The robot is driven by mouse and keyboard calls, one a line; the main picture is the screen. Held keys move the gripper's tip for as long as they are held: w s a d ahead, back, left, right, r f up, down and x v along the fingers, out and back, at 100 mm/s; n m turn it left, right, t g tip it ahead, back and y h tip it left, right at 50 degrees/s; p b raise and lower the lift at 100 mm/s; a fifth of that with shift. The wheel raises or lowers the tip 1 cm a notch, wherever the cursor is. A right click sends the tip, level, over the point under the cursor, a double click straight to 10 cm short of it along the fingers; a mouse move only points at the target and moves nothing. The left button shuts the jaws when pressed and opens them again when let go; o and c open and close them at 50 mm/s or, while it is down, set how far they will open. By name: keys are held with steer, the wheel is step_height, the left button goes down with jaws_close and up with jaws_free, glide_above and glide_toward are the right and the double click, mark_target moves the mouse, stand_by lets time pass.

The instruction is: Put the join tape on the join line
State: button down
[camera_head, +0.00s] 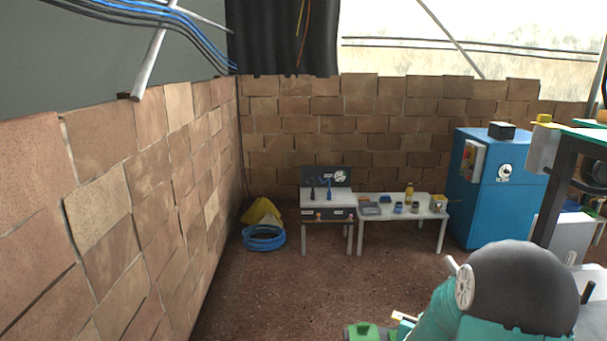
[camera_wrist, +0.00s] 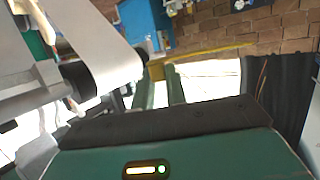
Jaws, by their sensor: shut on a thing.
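My gripper (camera_wrist: 162,72) shows in the wrist view as two green fingers. They are close together on a long thin yellow strip (camera_wrist: 215,49), which looks like the join tape. The strip sticks out to the right beyond the fingertips. A wide white paper web (camera_wrist: 88,40) runs over a dark roller (camera_wrist: 78,76) to the left of the fingers, apart from them. I cannot make out the join line on it. In the head view, my gripper cannot be made out.
A dark-legged bench (camera_head: 555,170) with white paper (camera_head: 541,150) hanging at its edge stands at the right. Behind are a blue cabinet (camera_head: 490,185), a white table (camera_head: 375,215) with small items, and a blue hose coil (camera_head: 264,238). Brown floor (camera_head: 300,290) in the middle is clear.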

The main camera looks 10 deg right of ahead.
steer(key=w+a+f+n+t+y, duration=0.1)
steer(key=a+f+n+y, duration=0.3)
steer(key=a, duration=0.9)
steer(key=w+a+f+n+t+y, duration=0.2)
steer(key=a+f+n+y, duration=0.2)
steer(key=a+f, duration=0.6)
steer(key=a+y, duration=0.1)
steer(key=a, duration=0.3)
steer(key=shift+t+y, duration=0.3)
steer(key=shift+w+d, duration=0.1)
